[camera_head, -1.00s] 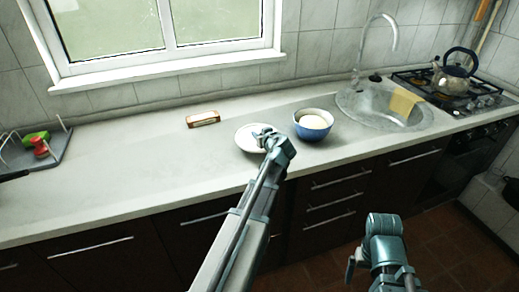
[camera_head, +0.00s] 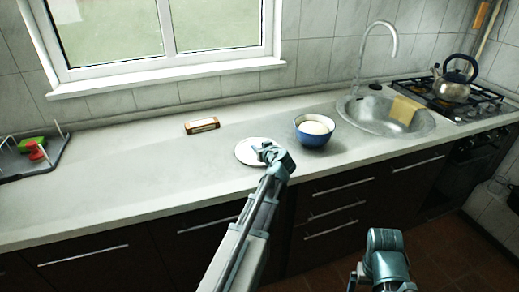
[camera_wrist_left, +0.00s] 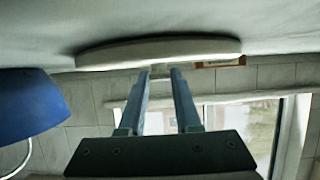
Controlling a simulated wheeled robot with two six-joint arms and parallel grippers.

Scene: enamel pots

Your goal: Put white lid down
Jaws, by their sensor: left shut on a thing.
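The white lid (camera_head: 248,151) is a pale round disc at the counter, left of the blue bowl. My left gripper (camera_head: 263,150) is over its right part. In the left wrist view, which is upside down, the fingers (camera_wrist_left: 160,75) are closed on the small knob in the middle of the white lid (camera_wrist_left: 150,52). The lid lies nearly flat, on or very close to the counter; I cannot tell if it touches. My right arm (camera_head: 385,260) is low at the right, in front of the cabinets, and its jaws are not clear.
The blue bowl (camera_head: 314,138) with pale contents stands right of the lid and also shows in the wrist view (camera_wrist_left: 30,105). A small brown-framed object (camera_head: 202,125) lies behind. The sink (camera_head: 370,118) is to the right. The counter (camera_head: 130,175) left of the lid is clear.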

